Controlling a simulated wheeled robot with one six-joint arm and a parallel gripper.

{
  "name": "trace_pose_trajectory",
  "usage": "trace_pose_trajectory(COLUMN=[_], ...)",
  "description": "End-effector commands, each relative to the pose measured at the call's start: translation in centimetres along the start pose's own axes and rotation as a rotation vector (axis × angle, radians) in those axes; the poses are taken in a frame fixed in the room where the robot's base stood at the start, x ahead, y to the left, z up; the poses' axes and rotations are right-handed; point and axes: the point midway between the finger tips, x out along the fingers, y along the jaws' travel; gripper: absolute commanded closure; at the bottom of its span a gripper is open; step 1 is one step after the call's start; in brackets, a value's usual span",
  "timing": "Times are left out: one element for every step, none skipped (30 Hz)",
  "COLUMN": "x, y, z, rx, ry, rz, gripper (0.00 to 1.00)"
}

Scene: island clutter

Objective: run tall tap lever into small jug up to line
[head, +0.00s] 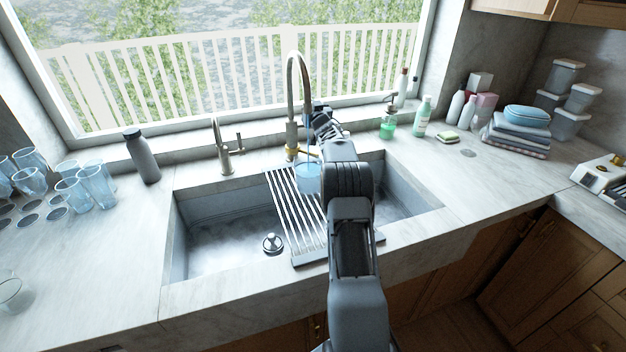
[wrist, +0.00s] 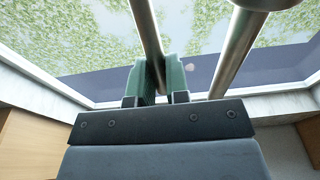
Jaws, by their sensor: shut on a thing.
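The tall tap (head: 293,90) stands behind the sink, with a high arched neck and a brass-coloured lower body. The small jug (head: 307,180) looks clear and bluish on the slatted rack below the tap, partly hidden by my arm. Its line, its water level and any running water cannot be made out. My gripper (head: 318,112) is beside the tall tap, on its right. In the wrist view its green-padded fingers (wrist: 161,82) are shut on a slim metal bar, the tap lever (wrist: 147,32). A thicker metal tube, the tap neck (wrist: 236,50), runs beside it.
The rack (head: 283,195) spans the sink (head: 215,235). A shorter tap (head: 222,150) and a dark bottle (head: 141,157) stand left. Glasses (head: 95,180) crowd the left counter. Soap bottles (head: 421,118), folded cloths (head: 515,135) and tubs stand right. The right front counter is clear.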

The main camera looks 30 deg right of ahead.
Motion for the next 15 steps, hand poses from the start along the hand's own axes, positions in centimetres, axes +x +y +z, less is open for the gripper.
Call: trace_pose_trajectory(x=[-0.02, -0.02, -0.02, -0.02, -0.02, -0.02, -0.02, -0.02, 0.00, 0.02, 0.05, 0.10, 0.14, 0.19, 0.25], y=[-0.01, -0.01, -0.01, -0.01, -0.01, -0.01, -0.01, -0.01, -0.01, -0.01, -0.01, -0.01, -0.01, 0.00, 0.00], z=[0.28, 0.28, 0.28, 0.28, 0.28, 0.28, 0.28, 0.27, 0.23, 0.18, 0.13, 0.05, 0.00, -0.04, -0.07], rx=[0.001, 0.001, 0.001, 0.001, 0.001, 0.001, 0.001, 0.001, 0.001, 0.001, 0.001, 0.001, 0.001, 0.001, 0.002], ry=[-0.005, -0.005, -0.005, -0.005, -0.005, -0.005, -0.005, -0.005, -0.006, -0.007, -0.009, -0.013, -0.017, -0.021, -0.027], rz=[0.000, 0.000, 0.000, 0.000, 0.000, 0.000, 0.000, 0.000, 0.000, 0.000, 0.000, 0.000, 0.001, 0.001, 0.001], gripper=[1.00, 1.00, 1.00, 1.00, 1.00, 1.00, 1.00, 1.00, 1.00, 1.00, 1.00, 1.00, 1.00, 1.00, 1.00])
